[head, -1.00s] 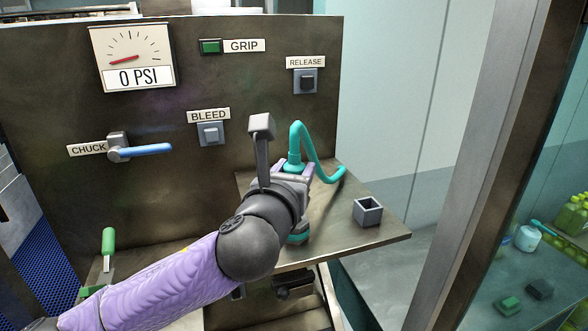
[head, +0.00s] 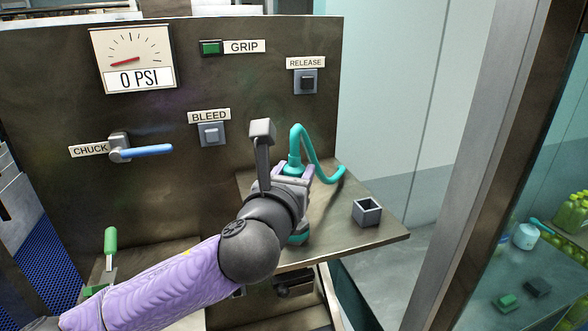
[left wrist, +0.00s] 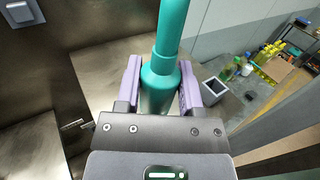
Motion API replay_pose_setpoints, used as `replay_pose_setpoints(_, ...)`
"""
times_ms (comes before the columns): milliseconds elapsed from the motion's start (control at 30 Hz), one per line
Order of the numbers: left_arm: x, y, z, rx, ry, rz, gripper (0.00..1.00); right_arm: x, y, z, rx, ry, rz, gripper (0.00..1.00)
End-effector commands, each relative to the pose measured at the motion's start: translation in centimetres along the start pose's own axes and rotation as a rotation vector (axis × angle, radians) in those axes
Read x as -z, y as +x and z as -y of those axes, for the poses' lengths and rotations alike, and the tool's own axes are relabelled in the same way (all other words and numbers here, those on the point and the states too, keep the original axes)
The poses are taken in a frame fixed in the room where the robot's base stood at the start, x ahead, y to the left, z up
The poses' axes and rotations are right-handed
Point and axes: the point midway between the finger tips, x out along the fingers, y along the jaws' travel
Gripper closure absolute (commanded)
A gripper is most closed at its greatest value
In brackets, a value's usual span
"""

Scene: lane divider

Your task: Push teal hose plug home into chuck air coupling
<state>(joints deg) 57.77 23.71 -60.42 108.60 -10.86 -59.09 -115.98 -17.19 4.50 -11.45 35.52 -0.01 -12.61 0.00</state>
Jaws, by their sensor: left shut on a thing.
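The teal hose plug (left wrist: 160,75) stands upright between the lavender fingers of my left gripper (left wrist: 160,88) in the left wrist view. The gripper is shut on it. In the head view the plug's top (head: 294,162) shows above my left gripper (head: 292,174), over the shelf beside the panel. The teal hose loops up from it and down to the right onto the shelf. A small metal fitting (left wrist: 74,125) sticks out left of the gripper in the wrist view; I cannot tell if it is the chuck air coupling. The plug's lower end is hidden. My right gripper is not in view.
The panel (head: 60,75) carries a gauge (head: 133,58) at 0 PSI, a blue CHUCK lever (head: 147,150), and BLEED (head: 211,134) and RELEASE (head: 305,81) buttons. A grey open box (head: 367,212) sits on the shelf (head: 335,235) to the right.

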Motion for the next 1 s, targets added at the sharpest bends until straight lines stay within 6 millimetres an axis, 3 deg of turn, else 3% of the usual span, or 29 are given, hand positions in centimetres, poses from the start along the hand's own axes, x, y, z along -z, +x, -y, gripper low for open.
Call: replay_pose_setpoints(1000, 1.7, 0.0, 0.0, 0.0, -0.001, 0.0, 1.0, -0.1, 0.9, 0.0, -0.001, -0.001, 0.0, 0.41)
